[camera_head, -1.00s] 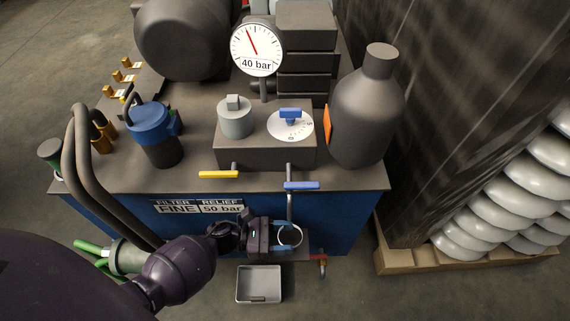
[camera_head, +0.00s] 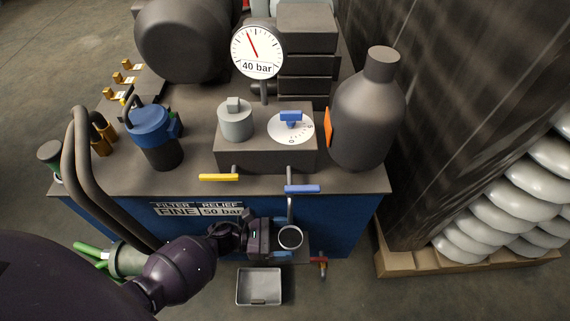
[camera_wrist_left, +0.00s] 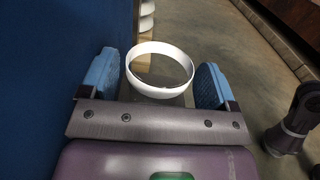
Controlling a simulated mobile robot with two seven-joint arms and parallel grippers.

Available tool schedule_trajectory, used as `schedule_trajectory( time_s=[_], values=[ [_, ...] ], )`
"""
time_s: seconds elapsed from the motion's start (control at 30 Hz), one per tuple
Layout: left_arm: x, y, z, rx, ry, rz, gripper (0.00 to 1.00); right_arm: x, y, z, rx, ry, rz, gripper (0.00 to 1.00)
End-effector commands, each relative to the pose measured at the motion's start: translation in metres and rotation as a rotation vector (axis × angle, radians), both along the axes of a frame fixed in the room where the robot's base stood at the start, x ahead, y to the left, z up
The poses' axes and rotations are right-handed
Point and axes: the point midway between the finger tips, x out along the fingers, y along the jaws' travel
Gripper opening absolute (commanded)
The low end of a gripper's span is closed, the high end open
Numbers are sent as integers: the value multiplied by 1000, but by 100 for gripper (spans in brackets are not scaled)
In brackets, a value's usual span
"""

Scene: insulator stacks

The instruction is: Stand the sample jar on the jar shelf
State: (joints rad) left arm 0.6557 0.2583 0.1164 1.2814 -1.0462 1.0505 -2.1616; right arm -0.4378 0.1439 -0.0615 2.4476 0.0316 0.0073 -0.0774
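The sample jar (camera_head: 290,237) shows as a pale round rim around a dark opening, at the front of the blue cabinet under the blue-handled pipe. It appears upright on the jar shelf (camera_head: 302,255), a small dark ledge. Its base is hidden. My left gripper (camera_head: 283,238) is open around the jar, coming from the left. In the left wrist view the jar (camera_wrist_left: 160,70) is between the two blue fingertips (camera_wrist_left: 160,85), with a gap on each side. My right gripper is not seen in the head view.
A grey tray (camera_head: 259,286) lies on the floor below the shelf. A red-handled tap (camera_head: 319,264) is right of the shelf. Blue (camera_head: 302,188) and yellow (camera_head: 218,177) levers stick out above. A dark object (camera_wrist_left: 293,125), not identifiable, is at the wrist view's right edge.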

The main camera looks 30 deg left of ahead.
Motion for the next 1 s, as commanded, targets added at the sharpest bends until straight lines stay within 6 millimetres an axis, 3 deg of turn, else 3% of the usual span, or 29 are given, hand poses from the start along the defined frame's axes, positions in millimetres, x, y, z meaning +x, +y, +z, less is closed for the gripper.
schedule_trajectory(
  time_s=[0.37,0.8,1.0],
  values=[
    [-3,7,0,3,1,3,85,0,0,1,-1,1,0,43],
    [-36,57,1,4,0,2,85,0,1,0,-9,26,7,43],
    [-42,64,0,1,0,2,85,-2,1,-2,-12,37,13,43]
  ],
)
